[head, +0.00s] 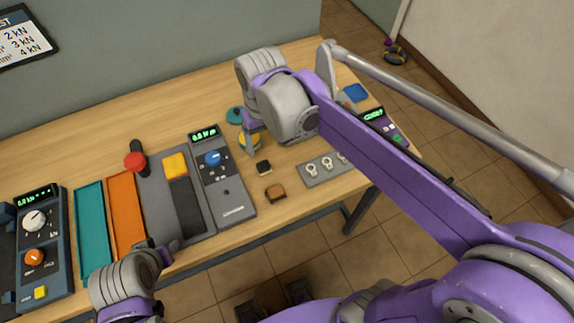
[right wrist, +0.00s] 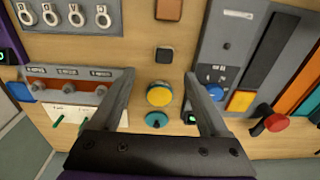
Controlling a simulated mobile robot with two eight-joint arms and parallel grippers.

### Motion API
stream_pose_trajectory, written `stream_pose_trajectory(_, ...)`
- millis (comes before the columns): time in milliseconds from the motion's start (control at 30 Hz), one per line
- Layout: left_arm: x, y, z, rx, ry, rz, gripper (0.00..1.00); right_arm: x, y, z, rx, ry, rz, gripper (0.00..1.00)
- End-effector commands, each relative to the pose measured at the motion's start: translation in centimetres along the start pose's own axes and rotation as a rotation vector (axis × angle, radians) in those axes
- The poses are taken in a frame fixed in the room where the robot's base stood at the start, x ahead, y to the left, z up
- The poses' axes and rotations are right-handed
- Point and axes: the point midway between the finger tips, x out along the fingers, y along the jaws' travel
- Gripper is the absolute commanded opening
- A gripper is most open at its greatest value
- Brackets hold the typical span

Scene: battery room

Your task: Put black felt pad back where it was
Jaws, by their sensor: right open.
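A small black square pad (head: 263,168), which looks like the black felt pad, lies on the wooden table near the right-hand panel. It also shows in the right wrist view (right wrist: 165,55), between a brown block (right wrist: 169,9) and a yellow round piece (right wrist: 160,95). My right gripper (right wrist: 158,78) is open and empty, its fingers spread either side of the yellow piece as seen from above. In the head view the right gripper (head: 247,127) is partly hidden by its own wrist. My left gripper (head: 165,252) is at the table's front edge; its jaw opening is unclear.
A teal round piece (head: 235,115) sits behind the yellow one. A grey board with rings (head: 325,168) lies right of the brown block. A meter panel (head: 222,180), orange tray (head: 126,215) and teal tray (head: 93,235) stand to the left. The back left tabletop is clear.

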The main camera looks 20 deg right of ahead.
Motion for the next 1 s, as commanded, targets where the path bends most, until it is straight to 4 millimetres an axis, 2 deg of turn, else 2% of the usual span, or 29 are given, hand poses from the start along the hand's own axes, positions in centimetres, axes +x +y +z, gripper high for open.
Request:
stream_pose_trajectory(33,0.0,0.0,0.0,0.000,0.000,0.000,0.50,0.4,0.7,1.6,0.006,0.035,-0.002,0.78)
stream_pose_trajectory(200,0.0,0.0,0.0,0.000,0.000,0.000,0.50,2.7,3.0,6.7,0.019,0.195,-0.005,0.78)
stream_pose_trajectory(400,0.0,0.0,0.0,0.000,0.000,0.000,0.50,5.9,4.7,11.3,0.026,0.348,0.008,0.78)
stream_pose_trajectory(600,0.0,0.0,0.0,0.000,0.000,0.000,0.50,7.3,5.2,12.9,0.028,0.410,0.016,0.78)
stream_pose_trajectory(1000,0.0,0.0,0.0,0.000,0.000,0.000,0.50,7.3,5.2,12.9,0.028,0.412,0.016,0.78)
